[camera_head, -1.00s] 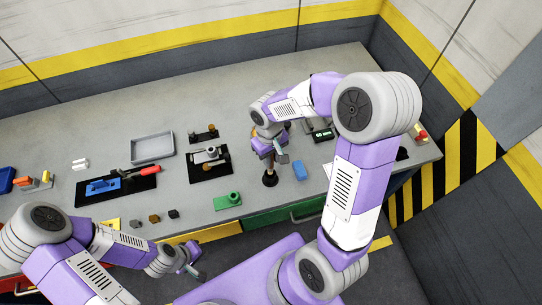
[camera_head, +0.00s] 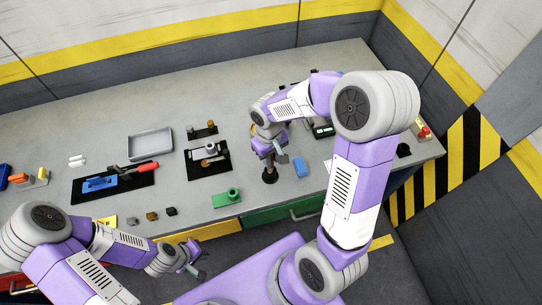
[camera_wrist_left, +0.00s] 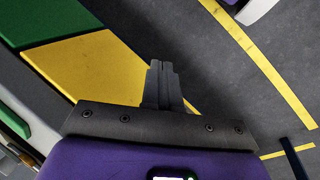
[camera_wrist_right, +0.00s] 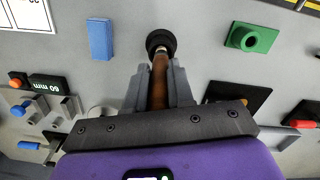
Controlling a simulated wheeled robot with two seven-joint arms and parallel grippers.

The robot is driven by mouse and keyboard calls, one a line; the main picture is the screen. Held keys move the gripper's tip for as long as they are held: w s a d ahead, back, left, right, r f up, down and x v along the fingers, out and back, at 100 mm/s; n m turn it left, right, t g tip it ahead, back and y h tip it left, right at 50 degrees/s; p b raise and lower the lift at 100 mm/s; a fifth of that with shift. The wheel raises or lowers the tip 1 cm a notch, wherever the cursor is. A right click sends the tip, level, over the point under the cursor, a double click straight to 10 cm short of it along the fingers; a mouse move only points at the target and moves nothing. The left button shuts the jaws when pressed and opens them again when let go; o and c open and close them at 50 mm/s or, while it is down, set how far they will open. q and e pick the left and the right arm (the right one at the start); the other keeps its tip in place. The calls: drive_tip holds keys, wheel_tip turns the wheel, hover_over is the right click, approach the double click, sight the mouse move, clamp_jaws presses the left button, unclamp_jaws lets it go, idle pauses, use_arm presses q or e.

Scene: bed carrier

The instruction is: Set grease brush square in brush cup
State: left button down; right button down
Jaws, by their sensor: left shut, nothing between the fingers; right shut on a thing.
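My right gripper (camera_wrist_right: 158,82) is shut on the brown handle of the grease brush (camera_wrist_right: 159,78). In the right wrist view the handle runs straight out from between the fingers to a pale collar. A dark round piece, which looks like the brush cup (camera_wrist_right: 160,38), surrounds that end. In the head view this dark piece (camera_head: 270,175) is low under my right gripper (camera_head: 278,156), near the bench's front edge. Whether the brush is fully seated or square is unclear. My left gripper (camera_head: 195,272) is shut and empty, over the floor in front of the bench.
A blue block (camera_head: 300,167) lies just right of the brush, and a green block with a round socket (camera_head: 227,198) stands left of it. A grey tray (camera_head: 150,144) and a black mat with a red-handled tool (camera_head: 147,166) are farther left.

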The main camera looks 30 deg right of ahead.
drive_tip(key=shift+f+b, duration=0.95)
drive_tip(key=shift+f, duration=0.25)
drive_tip(key=c, duration=0.9)
unclamp_jaws()
drive_tip(key=r, duration=0.2)
drive_tip(key=r+p, duration=0.1)
drive_tip(key=r, duration=0.4)
drive_tip(key=shift+w+r, duration=0.25)
